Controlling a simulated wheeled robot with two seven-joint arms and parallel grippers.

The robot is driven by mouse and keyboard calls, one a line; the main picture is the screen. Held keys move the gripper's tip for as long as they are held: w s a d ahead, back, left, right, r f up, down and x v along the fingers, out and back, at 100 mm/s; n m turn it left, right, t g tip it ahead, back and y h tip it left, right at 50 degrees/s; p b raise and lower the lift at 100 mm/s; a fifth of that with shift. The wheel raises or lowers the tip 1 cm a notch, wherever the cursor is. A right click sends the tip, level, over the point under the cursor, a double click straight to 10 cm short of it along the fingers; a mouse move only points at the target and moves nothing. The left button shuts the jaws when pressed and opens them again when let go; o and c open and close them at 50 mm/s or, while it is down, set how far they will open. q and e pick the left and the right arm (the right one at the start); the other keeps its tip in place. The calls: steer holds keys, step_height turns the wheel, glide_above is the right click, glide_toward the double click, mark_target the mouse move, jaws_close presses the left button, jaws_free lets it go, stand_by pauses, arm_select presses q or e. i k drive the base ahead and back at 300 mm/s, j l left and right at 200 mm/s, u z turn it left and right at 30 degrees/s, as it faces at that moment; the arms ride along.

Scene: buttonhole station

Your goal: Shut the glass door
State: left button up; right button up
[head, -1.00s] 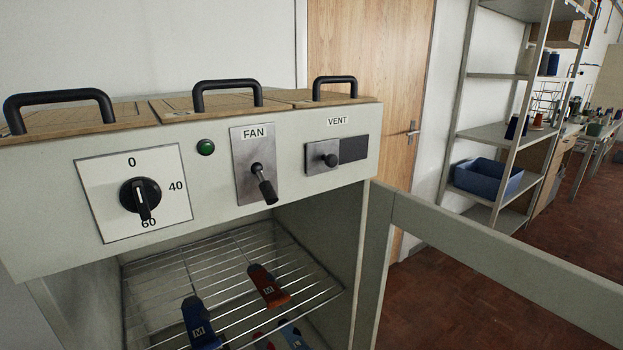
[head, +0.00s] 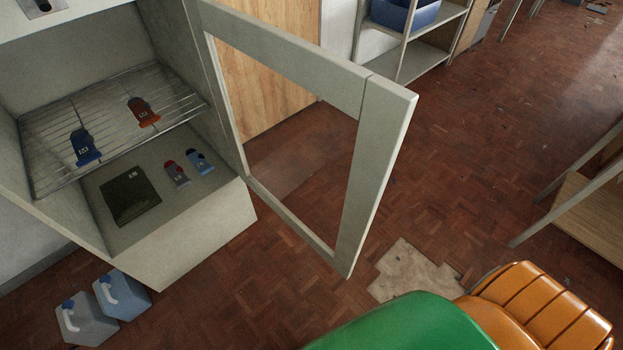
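The glass door (head: 358,180) stands wide open in the head view, swung out to the right of the cabinet (head: 205,238). It has a pale grey frame around a clear pane, and the floor shows through it. Its hinge side meets the cabinet's right edge, and its free edge points toward the lower right. The cabinet's inside is exposed, with a wire shelf (head: 110,125) in it.
A red and a blue tagged item lie on the shelf; two more and a dark plate lie below. Two jugs (head: 122,293) stand on the floor left.

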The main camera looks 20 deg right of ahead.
mark_target(384, 109)
steer(key=l+u, duration=0.25)
steer(key=l, duration=0.35)
steer(key=l+u, duration=0.25)
steer(key=l, duration=0.3)
steer(key=k+l+u, duration=0.2)
steer(key=l, duration=0.35)
steer(key=i+l+u, duration=0.4)
steer(key=i+l, duration=0.15)
steer(key=l, duration=0.15)
steer(key=k+l+u, duration=0.2)
steer(key=k+u, duration=0.15)
steer(key=k+l+u, duration=0.1)
steer(key=k+u, duration=0.25)
steer(key=k, duration=0.15)
